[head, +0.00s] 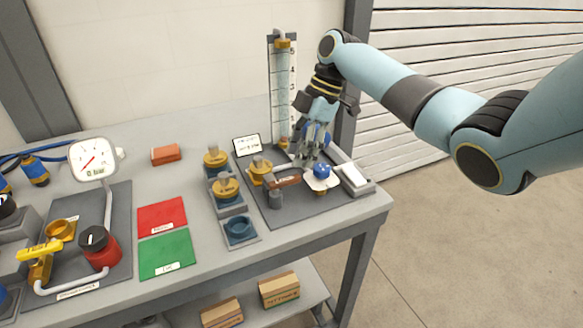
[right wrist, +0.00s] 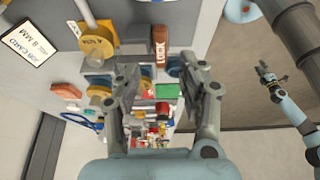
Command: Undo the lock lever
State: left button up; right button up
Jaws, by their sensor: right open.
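The lock lever is a brown bar with white lettering, lying across the fixture at the right end of the bench in the head view (head: 285,182). In the right wrist view the lock lever (right wrist: 160,45) reads "LOCK" and appears between and beyond my open fingers. My right gripper (head: 308,160) is open and empty, pointing down just behind and above the lever. It also shows in the right wrist view (right wrist: 158,75). My left gripper (right wrist: 268,76) shows small at the right of the right wrist view; its jaws are unclear.
A blue ball-topped part (head: 322,171) and a white-topped block (head: 354,176) stand close to the right of the lever. A tall graduated column (head: 283,90) rises behind. Yellow-capped fittings (head: 226,188) stand to the left. Red (head: 162,216) and green (head: 166,256) mats lie farther left.

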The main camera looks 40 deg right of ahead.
jog(key=v, duration=0.6)
dwell(0.3)
